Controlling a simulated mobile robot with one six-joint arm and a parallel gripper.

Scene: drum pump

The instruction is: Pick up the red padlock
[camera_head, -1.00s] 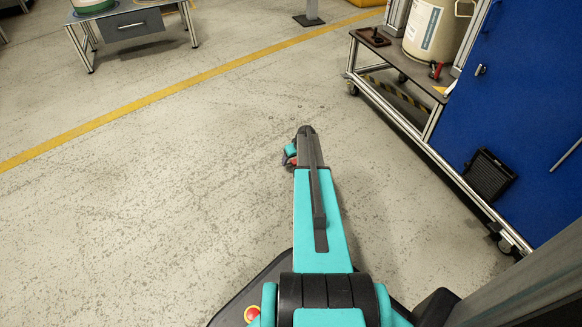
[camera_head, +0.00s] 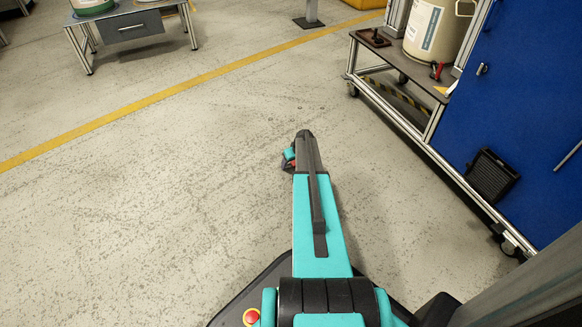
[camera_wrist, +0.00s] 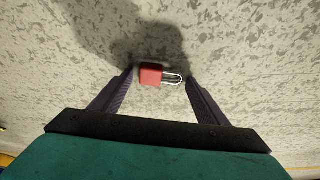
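The red padlock (camera_wrist: 151,75) shows in the wrist view, with its silver shackle pointing right. It lies between and slightly beyond the tips of my gripper (camera_wrist: 159,75). The fingers are spread apart, one on each side of it, and I see no clear contact. The pale speckled floor lies behind the padlock, and a dark shadow falls around it.
A wheeled cart (camera_head: 412,85) with a drum (camera_head: 437,30) on it stands at the upper right, beside a blue panel (camera_head: 535,100). A table with a grey drawer (camera_head: 132,26) stands at the upper left. The floor (camera_head: 150,190) to the left is clear.

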